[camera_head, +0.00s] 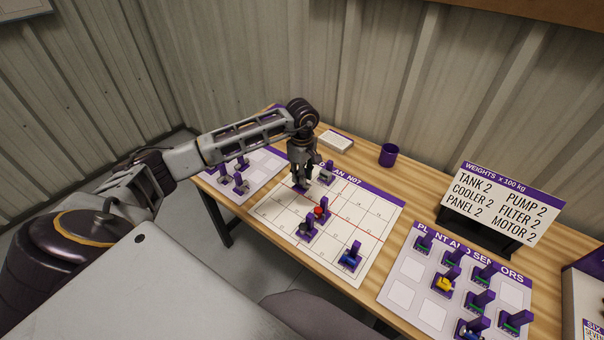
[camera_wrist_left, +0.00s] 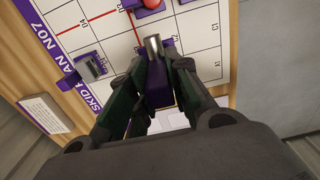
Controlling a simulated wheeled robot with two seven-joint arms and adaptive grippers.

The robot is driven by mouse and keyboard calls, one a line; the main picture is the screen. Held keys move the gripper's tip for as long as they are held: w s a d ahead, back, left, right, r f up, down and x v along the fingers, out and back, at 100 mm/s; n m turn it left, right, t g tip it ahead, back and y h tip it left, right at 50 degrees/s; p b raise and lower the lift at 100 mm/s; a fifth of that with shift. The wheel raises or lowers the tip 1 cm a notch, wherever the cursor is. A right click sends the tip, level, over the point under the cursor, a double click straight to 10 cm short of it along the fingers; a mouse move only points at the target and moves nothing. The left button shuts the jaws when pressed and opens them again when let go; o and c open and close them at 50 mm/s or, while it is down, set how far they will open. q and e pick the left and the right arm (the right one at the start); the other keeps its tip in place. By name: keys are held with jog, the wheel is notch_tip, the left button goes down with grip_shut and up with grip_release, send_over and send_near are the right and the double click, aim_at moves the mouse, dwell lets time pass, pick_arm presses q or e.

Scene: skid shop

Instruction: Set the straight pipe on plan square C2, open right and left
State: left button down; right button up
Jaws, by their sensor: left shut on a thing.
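My left gripper (camera_head: 301,180) is shut on a piece with a purple upright tab (camera_wrist_left: 158,88) and a short silver pipe (camera_wrist_left: 153,45), seemingly the straight pipe. It is at the far left part of the white plan sheet (camera_head: 375,215). In the left wrist view the gripper (camera_wrist_left: 155,75) points at the plan grid, with a C2 label beside the pipe. I cannot tell whether the piece touches the sheet. The fingers hide much of it. My right gripper is not in view.
On the plan stand a grey piece (camera_head: 327,174), a red-topped piece (camera_head: 320,211), another grey piece (camera_head: 307,229) and a blue piece (camera_head: 351,257). A parts sheet (camera_head: 262,165) lies left, a plant and sensors sheet (camera_head: 400,294) right. A purple cup (camera_head: 388,155) and weights sign (camera_head: 503,205) stand behind.

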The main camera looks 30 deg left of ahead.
aim_at(301, 189)
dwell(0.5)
pick_arm(q)
jog(key=shift+b, duration=0.4)
dwell(0.3)
dwell(0.4)
jog(key=shift+f+b, duration=1.35)
jog(key=shift+f, duration=0.35)
jog(key=shift+f+b, duration=0.65)
jog(key=shift+f, duration=0.25)
jog(key=shift+f, duration=0.1)
jog(key=shift+f+b, duration=0.25)
jog(key=shift+b, duration=0.05)
jog(key=shift+f+b, duration=1.3)
jog(key=shift+f, duration=0.25)
